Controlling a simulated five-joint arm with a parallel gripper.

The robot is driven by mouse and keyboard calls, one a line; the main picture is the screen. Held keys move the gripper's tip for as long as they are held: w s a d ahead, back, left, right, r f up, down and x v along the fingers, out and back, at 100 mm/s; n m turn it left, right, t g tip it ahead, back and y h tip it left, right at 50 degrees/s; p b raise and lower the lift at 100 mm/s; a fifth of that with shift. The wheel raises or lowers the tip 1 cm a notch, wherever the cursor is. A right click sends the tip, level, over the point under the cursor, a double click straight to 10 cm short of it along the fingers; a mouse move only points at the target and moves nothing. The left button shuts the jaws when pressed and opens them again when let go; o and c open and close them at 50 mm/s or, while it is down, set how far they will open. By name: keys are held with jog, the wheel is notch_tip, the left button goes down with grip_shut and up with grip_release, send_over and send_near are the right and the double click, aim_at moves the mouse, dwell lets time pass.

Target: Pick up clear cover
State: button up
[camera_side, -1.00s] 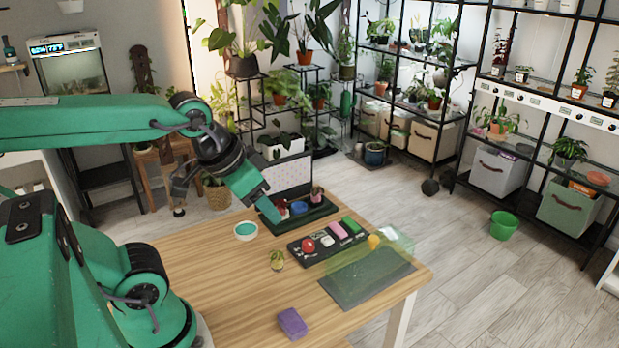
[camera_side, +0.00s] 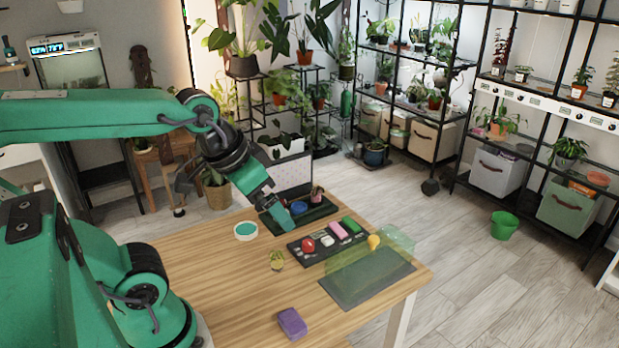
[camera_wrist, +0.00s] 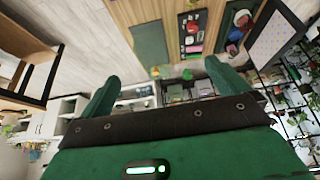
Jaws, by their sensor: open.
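The clear cover (camera_side: 397,240) is a see-through, green-tinted box shape in the side view. It stands over the far part of a dark grey-green mat (camera_side: 366,292) at the table's right end. A yellow thing (camera_side: 374,242) shows at its back edge; I cannot tell whether it is on, in or behind it. My gripper (camera_side: 283,218) is above the dark tray at the table's back, left of and apart from the cover. In the wrist view my gripper (camera_wrist: 160,73) has its fingers wide apart with nothing between them. The mat (camera_wrist: 150,42) also shows there; the cover is hard to make out.
A black tray (camera_side: 322,258) with red, white, pink and green items lies left of the cover. A dark green tray (camera_side: 313,214) holds a blue item. A white bowl (camera_side: 246,231), small plant (camera_side: 277,260) and purple block (camera_side: 292,323) stand on the table. The table's front left is bare.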

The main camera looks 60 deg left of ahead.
jog(key=g, duration=0.5)
send_over(374, 238)
jog(key=f, duration=1)
jog(key=shift+s+a, duration=0.1)
jog(key=shift+s, duration=0.25)
jog(key=shift+w+f, duration=0.3)
jog(key=shift+f, duration=4.05)
jog(key=c, duration=0.9)
